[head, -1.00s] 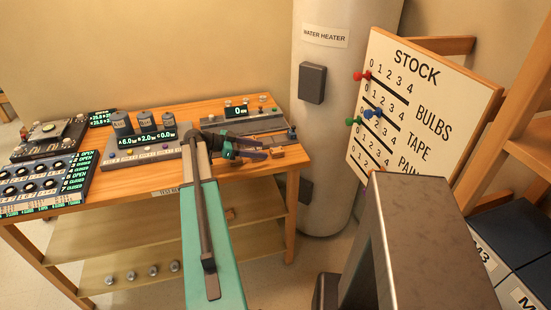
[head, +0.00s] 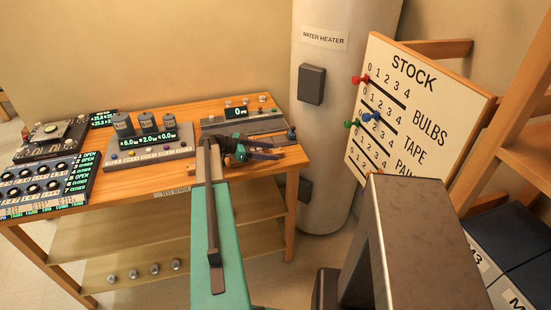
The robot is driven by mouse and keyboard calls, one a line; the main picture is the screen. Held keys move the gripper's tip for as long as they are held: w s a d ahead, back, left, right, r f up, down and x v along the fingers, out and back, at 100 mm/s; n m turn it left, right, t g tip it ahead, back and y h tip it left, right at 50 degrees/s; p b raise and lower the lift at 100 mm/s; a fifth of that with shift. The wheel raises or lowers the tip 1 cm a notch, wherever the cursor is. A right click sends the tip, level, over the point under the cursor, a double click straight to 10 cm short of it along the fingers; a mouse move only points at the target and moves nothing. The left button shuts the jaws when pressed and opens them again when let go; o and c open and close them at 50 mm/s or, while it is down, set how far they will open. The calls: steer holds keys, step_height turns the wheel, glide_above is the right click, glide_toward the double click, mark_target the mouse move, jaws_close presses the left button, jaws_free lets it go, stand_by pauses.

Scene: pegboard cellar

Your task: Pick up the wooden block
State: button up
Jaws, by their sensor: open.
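The wooden block (head: 277,151) is a small tan-orange piece on the right part of the wooden bench top. My gripper (head: 277,152) is low over the bench top, its dark fingers pointing right. The fingers are apart and open, and the block shows only in small part at their tips. It appears to lie between them, but I cannot tell whether either finger touches it.
The bench (head: 90,225) also carries a panel with grey cylinders (head: 148,124), a device with a small display (head: 238,113) behind my gripper, and switch boxes (head: 45,180) at left. The water heater (head: 322,120) and stock board (head: 415,110) stand to the right.

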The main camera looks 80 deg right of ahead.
steer(key=shift+s+d+f, duration=0.15)
steer(key=shift+s, duration=0.05)
steer(key=shift+c, duration=0.3)
steer(key=c, duration=1.1)
